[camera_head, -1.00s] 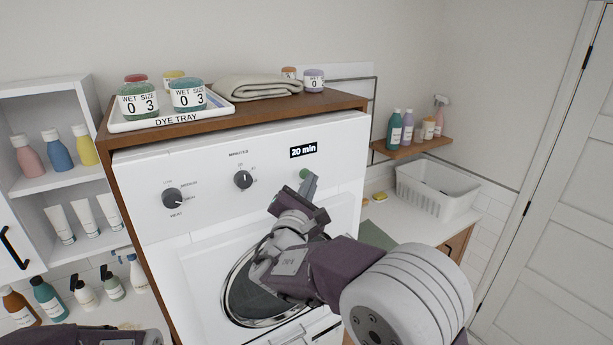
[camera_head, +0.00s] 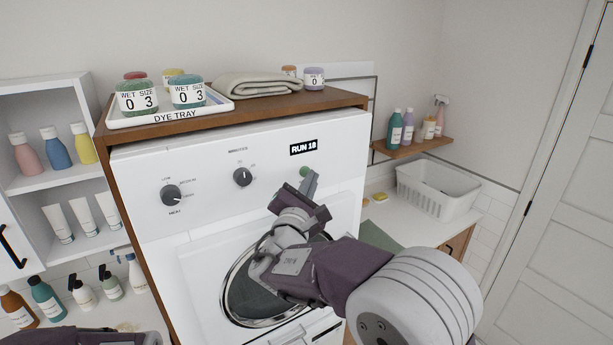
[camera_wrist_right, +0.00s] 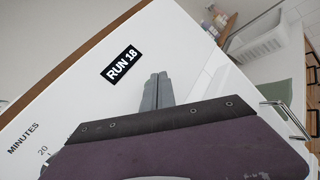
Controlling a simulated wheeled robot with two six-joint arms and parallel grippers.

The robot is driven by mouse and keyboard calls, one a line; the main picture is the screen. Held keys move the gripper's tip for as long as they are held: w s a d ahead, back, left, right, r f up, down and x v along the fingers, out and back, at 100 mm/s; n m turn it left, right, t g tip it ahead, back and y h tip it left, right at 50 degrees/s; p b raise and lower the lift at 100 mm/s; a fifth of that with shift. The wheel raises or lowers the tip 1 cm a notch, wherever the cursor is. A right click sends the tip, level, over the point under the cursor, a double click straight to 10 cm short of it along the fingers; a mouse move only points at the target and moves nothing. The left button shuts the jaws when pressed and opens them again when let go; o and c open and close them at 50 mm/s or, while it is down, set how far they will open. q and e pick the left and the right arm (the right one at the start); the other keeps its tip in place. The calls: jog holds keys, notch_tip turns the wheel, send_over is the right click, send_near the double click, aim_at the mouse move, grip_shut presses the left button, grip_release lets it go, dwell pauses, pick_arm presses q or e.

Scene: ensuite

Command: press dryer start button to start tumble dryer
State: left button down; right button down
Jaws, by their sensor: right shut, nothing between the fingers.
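The white tumble dryer (camera_head: 215,220) stands in a wooden surround, with a round door low on its front. Its panel has two dark knobs, the heat knob (camera_head: 171,195) and the minutes knob (camera_head: 242,176). The black display (camera_head: 303,147) reads "RUN 18"; it also shows in the right wrist view (camera_wrist_right: 122,65). The green start button (camera_head: 304,172) is partly hidden by my right gripper (camera_head: 312,174). That gripper is shut and empty, its tips at the button; in the right wrist view (camera_wrist_right: 158,78) the tips hide the button.
A dye tray (camera_head: 215,112) with jars and a folded cloth (camera_head: 255,84) lie on the dryer's wooden top. Shelves with bottles (camera_head: 45,90) stand at the left. A white basket (camera_head: 440,195) sits on the counter at the right, under a small bottle shelf (camera_head: 412,148).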

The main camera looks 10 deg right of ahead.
jog(key=shift+s+d, duration=0.15)
jog(key=shift+s, duration=0.35)
jog(key=s+b, duration=0.1)
jog(key=s, duration=0.1)
jog(key=s+d+b, duration=0.2)
jog(key=s+b, duration=0.1)
jog(key=shift+s, duration=0.3)
jog(key=shift+w, duration=0.1)
